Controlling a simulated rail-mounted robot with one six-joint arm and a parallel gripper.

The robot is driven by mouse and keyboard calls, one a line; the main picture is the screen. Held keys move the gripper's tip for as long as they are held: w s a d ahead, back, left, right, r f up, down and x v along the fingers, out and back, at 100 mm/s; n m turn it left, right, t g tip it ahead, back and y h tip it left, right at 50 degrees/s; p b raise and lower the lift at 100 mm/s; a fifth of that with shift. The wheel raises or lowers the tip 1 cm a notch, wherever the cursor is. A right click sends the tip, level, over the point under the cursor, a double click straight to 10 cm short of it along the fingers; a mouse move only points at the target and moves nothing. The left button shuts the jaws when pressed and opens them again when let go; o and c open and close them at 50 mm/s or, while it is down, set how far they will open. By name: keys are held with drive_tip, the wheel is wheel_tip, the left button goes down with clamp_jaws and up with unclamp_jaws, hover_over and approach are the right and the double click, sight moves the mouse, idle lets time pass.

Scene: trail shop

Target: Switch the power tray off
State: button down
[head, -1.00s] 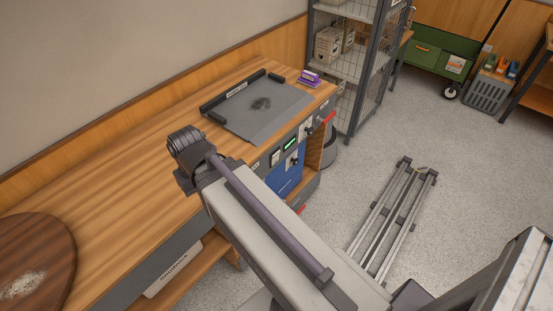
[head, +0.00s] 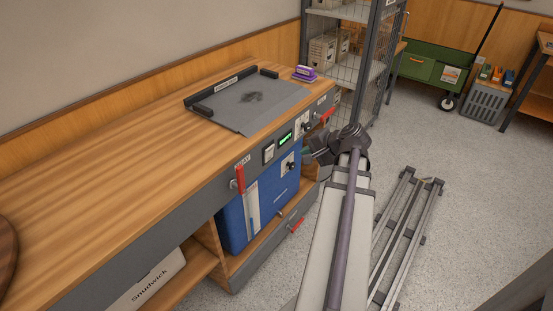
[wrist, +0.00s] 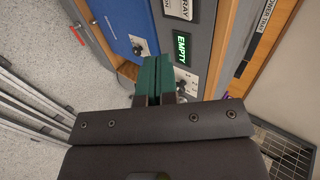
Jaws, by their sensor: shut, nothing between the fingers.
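The grey tray (head: 225,112) lies on the bench top, with a dark patch on it. On the bench front are a white rocker-like switch (head: 268,152), a lit green display (head: 286,138) and a dark knob on a white plate (head: 305,127). In the wrist view the display (wrist: 181,47) reads "EMPTY", and the knob plate (wrist: 188,82) is partly hidden by my gripper. My gripper (wrist: 155,62) is shut and empty, its green fingers pointing at the bench front. In the head view it (head: 307,156) is mostly hidden by my wrist. Contact and switch position cannot be told.
A blue box (head: 262,205) with its own knob (head: 290,163) sits below the panel. Red levers (head: 240,179) (head: 328,115) stick out from the bench front. A purple item (head: 305,72) stands on the bench. Metal rails (head: 405,230) lie on the floor.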

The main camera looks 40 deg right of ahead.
idle(0.3)
drive_tip(key=b, duration=0.6)
approach(270, 153)
drive_tip(key=x, duration=0.5)
drive_tip(key=shift+w+f, duration=0.15)
drive_tip(key=shift+f, duration=0.3)
drive_tip(key=shift+w, duration=0.4)
